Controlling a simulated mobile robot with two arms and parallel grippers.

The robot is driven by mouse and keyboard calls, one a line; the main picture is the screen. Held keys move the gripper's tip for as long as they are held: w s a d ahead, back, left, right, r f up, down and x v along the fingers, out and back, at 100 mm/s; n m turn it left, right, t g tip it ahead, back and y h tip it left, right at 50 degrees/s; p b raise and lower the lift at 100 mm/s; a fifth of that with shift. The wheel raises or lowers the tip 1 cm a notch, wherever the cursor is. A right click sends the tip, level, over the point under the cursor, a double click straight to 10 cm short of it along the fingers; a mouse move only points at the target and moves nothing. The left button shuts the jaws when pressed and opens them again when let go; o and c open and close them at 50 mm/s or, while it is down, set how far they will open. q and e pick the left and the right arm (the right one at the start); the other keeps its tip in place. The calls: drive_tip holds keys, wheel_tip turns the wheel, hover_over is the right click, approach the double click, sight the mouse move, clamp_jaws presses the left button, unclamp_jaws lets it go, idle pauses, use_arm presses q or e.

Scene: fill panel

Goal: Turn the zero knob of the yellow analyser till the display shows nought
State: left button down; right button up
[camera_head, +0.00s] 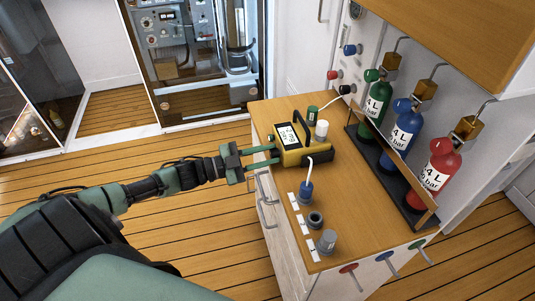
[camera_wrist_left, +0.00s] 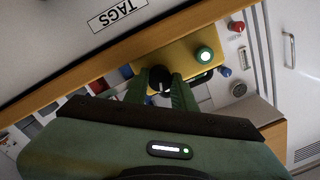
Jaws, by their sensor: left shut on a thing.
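The yellow analyser (camera_head: 293,156) stands on the wooden top near its left edge. Its white display (camera_head: 287,136) faces up and carries dark characters that I cannot read surely. My left gripper (camera_head: 277,154) reaches in from the left, its two green fingers at the analyser's near left side. In the left wrist view the fingers (camera_wrist_left: 160,90) are closed on the black zero knob (camera_wrist_left: 160,75), against the yellow body (camera_wrist_left: 185,48). The fingers hide part of the knob, and its pointer position is unclear. My right gripper is in neither view.
A blue-topped fitting (camera_head: 306,191) and a grey knob (camera_head: 327,241) are nearer. Green, blue and red (camera_head: 437,174) gas cylinders stand in a rack at right. The middle right of the top is clear.

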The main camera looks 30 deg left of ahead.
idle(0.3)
use_arm(q)
drive_tip(key=c, duration=1.2)
unclamp_jaws()
drive_tip(key=shift+o, duration=0.2)
drive_tip(key=v, duration=0.8)
drive_tip(key=shift+w, duration=0.1)
